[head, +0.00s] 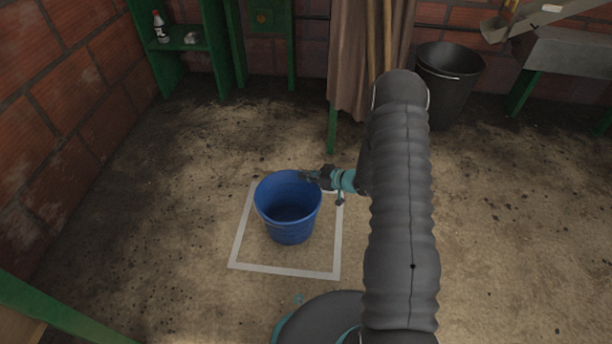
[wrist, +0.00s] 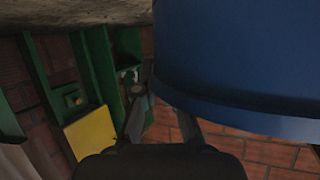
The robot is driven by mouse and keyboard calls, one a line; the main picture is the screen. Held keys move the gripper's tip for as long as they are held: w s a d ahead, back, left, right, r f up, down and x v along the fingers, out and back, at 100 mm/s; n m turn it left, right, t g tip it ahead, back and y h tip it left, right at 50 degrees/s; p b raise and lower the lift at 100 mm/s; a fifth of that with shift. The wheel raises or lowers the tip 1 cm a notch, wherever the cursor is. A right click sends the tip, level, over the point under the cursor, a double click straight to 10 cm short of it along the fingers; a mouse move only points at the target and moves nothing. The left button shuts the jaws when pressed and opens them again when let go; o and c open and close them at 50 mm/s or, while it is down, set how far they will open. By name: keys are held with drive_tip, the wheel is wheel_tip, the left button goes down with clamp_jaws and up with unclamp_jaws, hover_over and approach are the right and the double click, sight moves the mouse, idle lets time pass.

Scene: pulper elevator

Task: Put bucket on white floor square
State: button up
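The blue bucket (head: 288,222) stands upright within the white floor square (head: 285,271) in the head view, left of my arm. I cannot tell for sure whether its base touches the floor. My gripper (head: 312,177) is at the right side of the bucket's rim. In the wrist view the bucket (wrist: 235,60) fills the upper right. My gripper's fingers (wrist: 160,115) are apart there; the left one shows beside the bucket's edge, and the right one is partly hidden behind the rim.
A black bin (head: 447,85) stands at the back right, by a brown curtain (head: 352,60). A green shelf (head: 185,40) with a bottle (head: 160,27) is at the back left. Brick walls bound the left and back. The floor around the square is clear.

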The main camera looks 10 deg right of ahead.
drive_tip(key=o, duration=0.4)
drive_tip(key=shift+c, duration=0.2)
